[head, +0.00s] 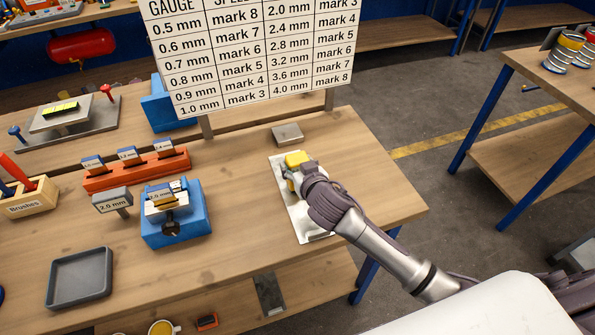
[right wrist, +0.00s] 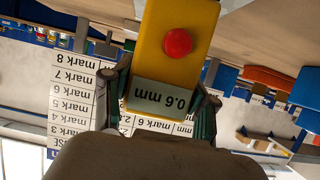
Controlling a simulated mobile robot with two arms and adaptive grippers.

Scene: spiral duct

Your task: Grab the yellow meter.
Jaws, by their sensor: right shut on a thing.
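The yellow meter (head: 297,159) is at the right part of the workbench, over a pale flat plate (head: 284,196). In the right wrist view the yellow meter (right wrist: 186,32) fills the top middle, with a red round button and a grey display reading 0.6 mm. My right gripper (head: 293,174) is shut on the meter; in the right wrist view its fingers (right wrist: 165,95) lie on both sides of the display. From the head view I cannot tell whether the meter touches the plate. My left gripper is not in view.
A small grey metal block (head: 287,134) lies behind the meter. A blue fixture (head: 175,222), an orange rack (head: 135,170) and a grey tray (head: 79,278) stand to the left. A gauge chart (head: 250,50) rises at the back. The bench front between fixture and plate is clear.

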